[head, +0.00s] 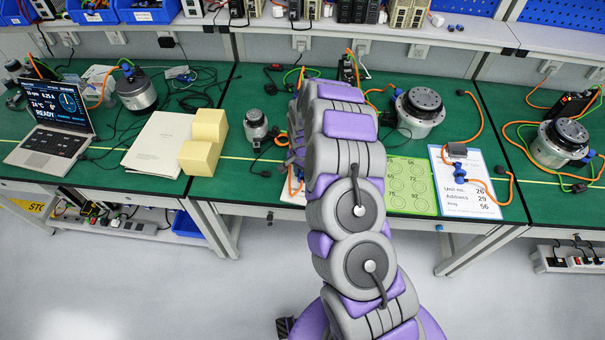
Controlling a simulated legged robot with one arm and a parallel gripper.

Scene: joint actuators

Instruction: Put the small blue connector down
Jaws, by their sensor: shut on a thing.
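My gripper (293,150) is over the middle of the green bench, to the left of my thick grey and purple arm, which hides most of it. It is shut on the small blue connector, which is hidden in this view. A white sheet with an orange cable lies partly visible below it. Another blue connector (460,170) lies with a grey one on the white address card (470,207) to the right.
A green mat with printed circles (421,204) lies beside the card. Round actuators stand at the back (420,110), right (559,143) and left (136,92). A small actuator (256,127), yellow blocks (204,140), papers (158,143) and a laptop (58,125) are left of my arm. Cables trail across the bench.

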